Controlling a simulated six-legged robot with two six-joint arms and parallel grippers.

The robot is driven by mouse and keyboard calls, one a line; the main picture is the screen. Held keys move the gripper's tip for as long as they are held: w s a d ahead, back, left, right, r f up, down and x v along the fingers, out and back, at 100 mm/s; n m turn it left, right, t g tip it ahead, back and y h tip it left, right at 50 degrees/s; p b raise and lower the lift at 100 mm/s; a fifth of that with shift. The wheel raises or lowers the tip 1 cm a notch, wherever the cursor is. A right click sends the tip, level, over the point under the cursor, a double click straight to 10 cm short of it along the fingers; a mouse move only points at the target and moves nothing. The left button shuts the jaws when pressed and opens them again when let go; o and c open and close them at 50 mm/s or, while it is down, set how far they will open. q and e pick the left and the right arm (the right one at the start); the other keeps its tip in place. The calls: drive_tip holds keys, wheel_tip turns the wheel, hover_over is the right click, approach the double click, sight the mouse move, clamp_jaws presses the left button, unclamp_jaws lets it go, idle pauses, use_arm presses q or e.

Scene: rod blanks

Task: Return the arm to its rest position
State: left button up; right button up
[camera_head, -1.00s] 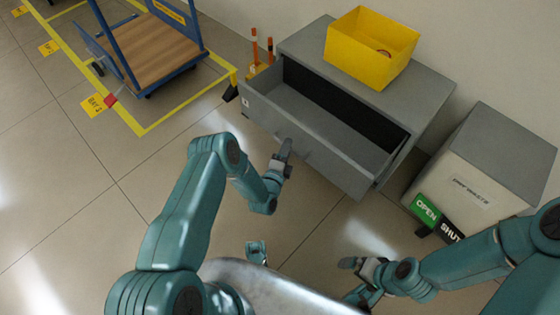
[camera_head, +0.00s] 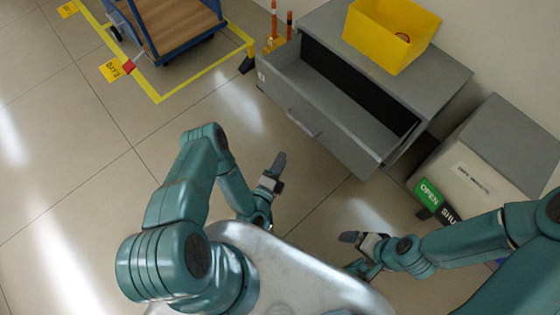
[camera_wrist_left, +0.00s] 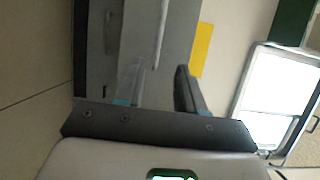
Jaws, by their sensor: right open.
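My left gripper (camera_head: 275,168) is at the end of the teal arm in the middle of the head view, in front of the open drawer and apart from its handle. In the left wrist view (camera_wrist_left: 160,85) its two fingers stand apart with nothing between them. My right gripper (camera_head: 352,238) is low in the head view, right of the left one, open and with no object seen in it. The grey drawer (camera_head: 310,140) is pulled out of the grey cabinet (camera_head: 445,80) and looks empty inside.
A yellow bin (camera_head: 385,45) stands on the cabinet with a small orange-red thing inside. A grey-topped box (camera_head: 510,145) with OPEN and SHUT signs (camera_head: 428,193) is at the right. A blue cart (camera_head: 170,30) stands at the upper left. The tiled floor at left is clear.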

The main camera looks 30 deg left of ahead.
idle(0.3)
use_arm(q)
drive_tip(key=w+d+r+g+h, duration=0.1)
drive_tip(key=w+d+r+h, duration=0.1)
drive_tip(key=w+r, duration=0.4)
drive_tip(key=w+d+r+g+h, duration=0.1)
drive_tip(key=w+d+r+h, duration=0.2)
drive_tip(key=r, duration=0.4)
drive_tip(key=s+d+f+n+g, duration=0.2)
drive_tip(key=s+f+n+g, duration=0.1)
drive_tip(key=s+n+g, duration=0.65)
drive_tip(key=s+d+f+n+g, duration=0.1)
drive_tip(key=s+f+n+g, duration=0.35)
drive_tip(key=s+n, duration=0.8)
wheel_tip(320, 180, up, 27)
drive_tip(key=s+m+g+p, duration=0.1)
drive_tip(key=s+m+p, duration=0.1)
drive_tip(key=p, duration=2.3)
drive_tip(key=shift+m+g+p, duration=0.3)
drive_tip(key=shift+p, duration=0.1)
